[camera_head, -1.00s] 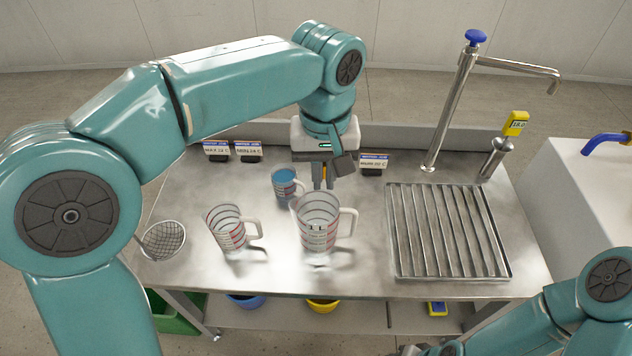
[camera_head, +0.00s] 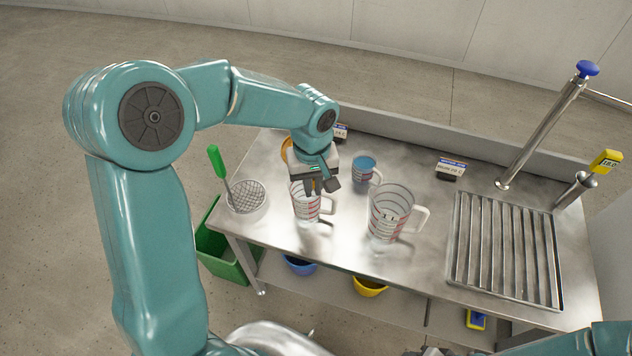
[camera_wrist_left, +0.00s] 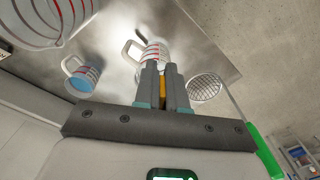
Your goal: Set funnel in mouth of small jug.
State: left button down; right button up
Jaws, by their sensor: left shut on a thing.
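My left gripper (camera_head: 313,188) points down just over the mouth of the left measuring jug (camera_head: 304,208), a clear one with red marks. It is shut on an orange-yellow piece (camera_wrist_left: 163,86), apparently the funnel, which shows between the fingers in the left wrist view. Its full shape is hidden. I cannot tell whether it touches the jug. A curved orange rim (camera_head: 287,151) shows left of the gripper; I cannot tell whether it belongs to the held piece. A larger clear jug (camera_head: 390,212) stands to the right. A smaller vessel with blue contents (camera_head: 363,172) stands behind them. My right gripper is out of view.
A strainer with a green handle (camera_head: 246,196) lies at the table's left edge. A label stand (camera_head: 451,168) is near the back. The table front is clear.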

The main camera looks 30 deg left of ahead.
pick_arm(q)
notch_tip(320, 180, down, 11)
jog(key=b, duration=0.7)
jog(key=shift+a, duration=0.15)
jog(key=shift+s+r, duration=0.15)
jog(key=c, duration=0.7)
grip_release()
jog(key=shift+o, duration=0.2)
